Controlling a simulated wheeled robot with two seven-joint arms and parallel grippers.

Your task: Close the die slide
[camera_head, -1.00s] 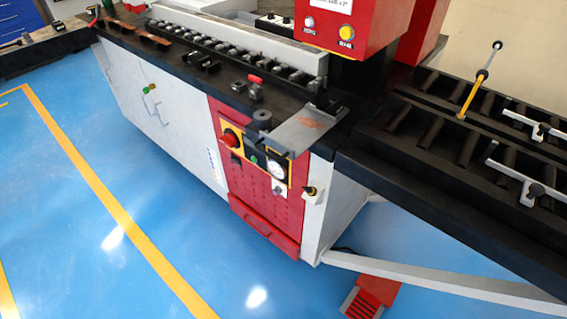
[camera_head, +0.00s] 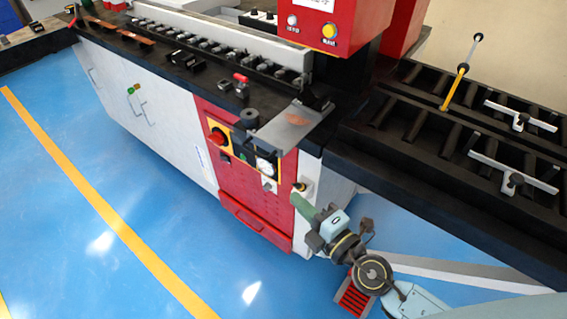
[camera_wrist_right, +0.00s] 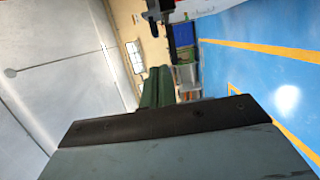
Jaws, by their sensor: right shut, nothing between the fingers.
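A grey metal plate (camera_head: 290,127), which looks like the die slide, lies at the right end of the machine's black top. Its dark front block (camera_head: 258,146) sticks out over the front edge, above the red control panel. My right gripper (camera_head: 299,200) has green fingers and is shut and empty. It is low, in front of the machine's right front corner, below and to the right of the plate, apart from it. The green fingers also show in the right wrist view (camera_wrist_right: 158,77), with no plate seen there. My left gripper is out of view.
The control panel (camera_head: 238,170) has a red knob and a gauge. A black roller table (camera_head: 440,150) runs off to the right. The blue floor in front is clear.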

